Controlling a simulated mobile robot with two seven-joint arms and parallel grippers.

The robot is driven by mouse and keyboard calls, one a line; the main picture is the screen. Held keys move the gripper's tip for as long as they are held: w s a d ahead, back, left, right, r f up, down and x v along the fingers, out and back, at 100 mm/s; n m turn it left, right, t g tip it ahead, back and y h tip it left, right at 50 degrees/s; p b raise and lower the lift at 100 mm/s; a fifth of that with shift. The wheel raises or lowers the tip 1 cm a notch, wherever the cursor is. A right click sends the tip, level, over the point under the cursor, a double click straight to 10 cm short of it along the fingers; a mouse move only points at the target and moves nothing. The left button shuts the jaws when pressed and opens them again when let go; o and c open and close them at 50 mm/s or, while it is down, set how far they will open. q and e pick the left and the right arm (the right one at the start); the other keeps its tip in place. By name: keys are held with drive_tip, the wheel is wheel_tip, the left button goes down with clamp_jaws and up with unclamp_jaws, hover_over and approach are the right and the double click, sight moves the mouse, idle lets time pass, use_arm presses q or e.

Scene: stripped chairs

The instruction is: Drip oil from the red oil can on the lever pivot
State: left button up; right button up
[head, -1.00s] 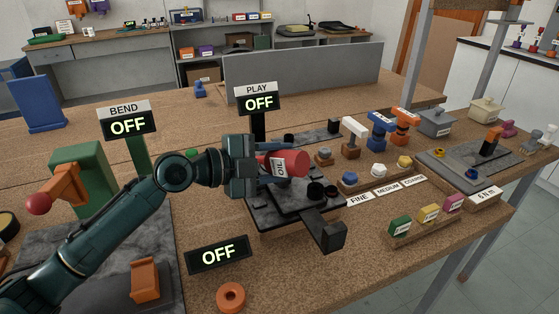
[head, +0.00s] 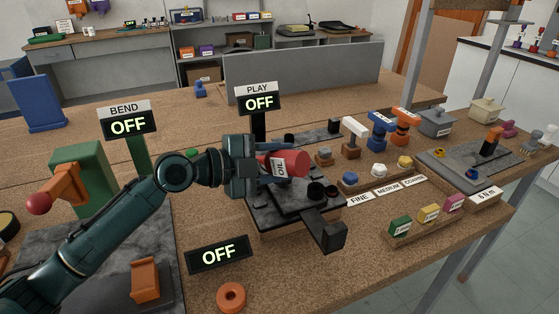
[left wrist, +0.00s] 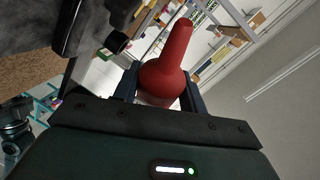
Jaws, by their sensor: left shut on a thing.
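The red oil can (head: 287,163), with a white OIL label, lies tilted on its side in my left gripper (head: 248,166). The left gripper is shut on it and holds it above the black lever mechanism (head: 288,207). In the left wrist view the oil can (left wrist: 168,72) sits between the two fingers (left wrist: 160,88), its narrow spout pointing away from the gripper. In the head view the spout end is not clearly seen. A black lever arm (head: 317,226) extends toward the front right from the mechanism. Which part is the pivot I cannot tell for sure. My right gripper is not in view.
A PLAY sign reading OFF (head: 258,99) stands behind the mechanism. Another OFF display (head: 218,254) lies in front left. An orange ring (head: 231,297) is near the front. Colored knobs and blocks (head: 378,171) stand to the right. Bare bench shows at front right.

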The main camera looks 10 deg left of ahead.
use_arm(q)
drive_tip(key=shift+s+d+f, duration=0.2)
drive_tip(key=shift+d+f, duration=0.15)
drive_tip(key=shift+f+m+y, duration=0.3)
drive_tip(key=shift+f+m, duration=0.1)
drive_tip(key=shift+m, duration=0.2)
drive_tip(key=shift+f+y, duration=0.15)
drive_tip(key=shift+y, duration=0.15)
drive_tip(key=shift+m, duration=0.3)
drive_tip(key=shift+w+a+f, duration=0.1)
drive_tip(key=shift+f, duration=0.1)
